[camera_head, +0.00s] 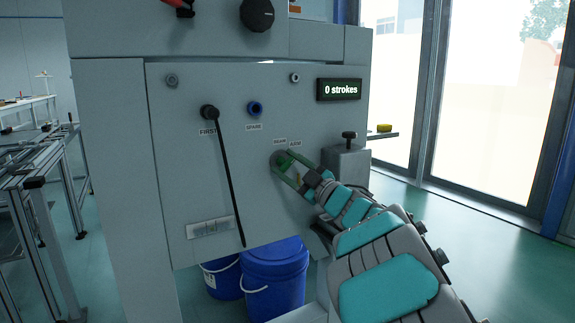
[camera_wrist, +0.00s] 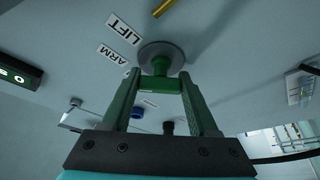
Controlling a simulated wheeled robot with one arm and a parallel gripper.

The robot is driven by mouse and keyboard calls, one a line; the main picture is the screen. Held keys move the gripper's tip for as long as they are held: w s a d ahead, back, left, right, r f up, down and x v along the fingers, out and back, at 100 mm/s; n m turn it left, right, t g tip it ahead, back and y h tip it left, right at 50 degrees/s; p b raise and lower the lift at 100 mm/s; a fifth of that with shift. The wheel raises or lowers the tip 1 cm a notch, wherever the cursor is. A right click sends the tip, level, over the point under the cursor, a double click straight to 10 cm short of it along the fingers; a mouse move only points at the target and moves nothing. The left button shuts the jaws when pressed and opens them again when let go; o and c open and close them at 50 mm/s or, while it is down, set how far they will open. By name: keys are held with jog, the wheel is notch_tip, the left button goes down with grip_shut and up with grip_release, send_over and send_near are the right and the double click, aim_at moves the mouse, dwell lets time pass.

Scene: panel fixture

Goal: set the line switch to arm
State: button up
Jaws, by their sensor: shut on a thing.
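The line switch (camera_wrist: 162,52) has a round grey base on the upright panel (camera_head: 190,150). It also shows in the head view (camera_head: 278,158), mostly behind my fingers. In the wrist view, two white labels stand beside it, LIFT (camera_wrist: 122,29) and ARM (camera_wrist: 112,57). My gripper (camera_head: 287,166) reaches in from the lower right of the head view. Its green fingers, also in the wrist view (camera_wrist: 160,88), are shut on the switch's handle just off the panel. The handle's pointing direction is hard to tell.
Left of the switch are a blue SPARE knob (camera_head: 255,108) and a long black lever (camera_head: 228,175) labelled FIRST. A display (camera_head: 339,90) reads "0 strokes". A grey box (camera_head: 346,165) with a black knob stands to the right. Blue buckets (camera_head: 275,277) sit below the panel.

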jog(key=shift+n, duration=0.5)
jog(key=o, duration=1.4)
jog(key=v, duration=0.7)
jog(key=shift+s+d, duration=0.2)
jog(key=shift+d, duration=0.1)
